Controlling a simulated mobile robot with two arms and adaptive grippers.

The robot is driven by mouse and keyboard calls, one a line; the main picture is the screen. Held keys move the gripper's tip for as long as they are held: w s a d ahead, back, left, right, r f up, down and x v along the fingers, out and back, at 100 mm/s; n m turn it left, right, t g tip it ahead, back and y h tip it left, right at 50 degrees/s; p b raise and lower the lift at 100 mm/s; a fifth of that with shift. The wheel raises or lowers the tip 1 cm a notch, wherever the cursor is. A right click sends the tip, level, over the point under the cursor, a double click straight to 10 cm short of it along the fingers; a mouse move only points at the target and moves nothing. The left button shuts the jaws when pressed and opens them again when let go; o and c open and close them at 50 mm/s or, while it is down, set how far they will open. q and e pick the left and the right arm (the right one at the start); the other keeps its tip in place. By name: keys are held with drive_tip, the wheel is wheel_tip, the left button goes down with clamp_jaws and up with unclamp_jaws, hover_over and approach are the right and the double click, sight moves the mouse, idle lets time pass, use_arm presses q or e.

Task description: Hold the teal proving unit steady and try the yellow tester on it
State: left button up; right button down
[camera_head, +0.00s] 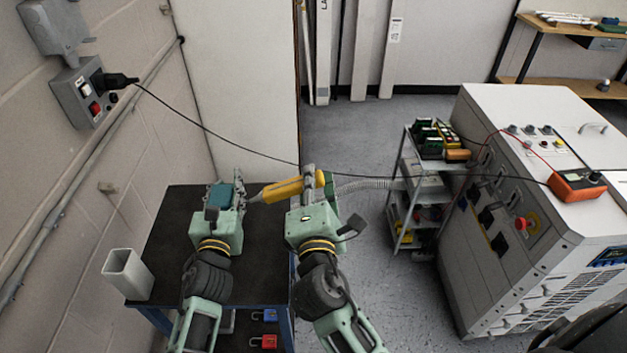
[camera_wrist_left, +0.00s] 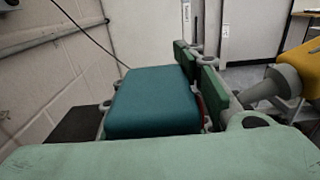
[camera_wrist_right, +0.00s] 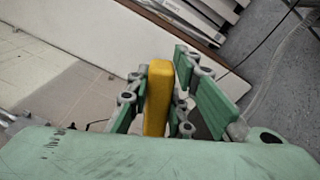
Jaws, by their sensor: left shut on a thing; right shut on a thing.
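The teal proving unit (camera_head: 222,195) is in my left gripper (camera_head: 226,192) above the black table top. In the left wrist view the teal block (camera_wrist_left: 152,102) fills the space between the green finger pads. The yellow tester (camera_head: 284,190) is in my right gripper (camera_head: 312,182), to the right of the unit. Its grey tip points left toward the unit; I cannot tell whether it touches. The tester's yellow body (camera_wrist_right: 158,98) stands between the fingers in the right wrist view, and its yellow and grey end (camera_wrist_left: 288,82) shows in the left wrist view.
The black-topped table (camera_head: 172,235) holds a white open box (camera_head: 128,273) at left. A wall socket box (camera_head: 88,92) feeds a black cable (camera_head: 220,137) across the view. A trolley (camera_head: 400,200) and a large grey cabinet (camera_head: 530,190) with an orange meter (camera_head: 577,185) stand right.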

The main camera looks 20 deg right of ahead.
drive_tip(key=shift+w+a, duration=0.25)
drive_tip(key=shift+a, duration=0.4)
idle(1.3)
drive_tip(key=s+d, duration=0.2)
drive_tip(key=d, duration=0.4)
drive_tip(key=shift+d, duration=0.35)
drive_tip(key=shift+s, duration=0.1)
use_arm(q)
drive_tip(key=o, duration=1.1)
drive_tip(key=shift+c, duration=0.2)
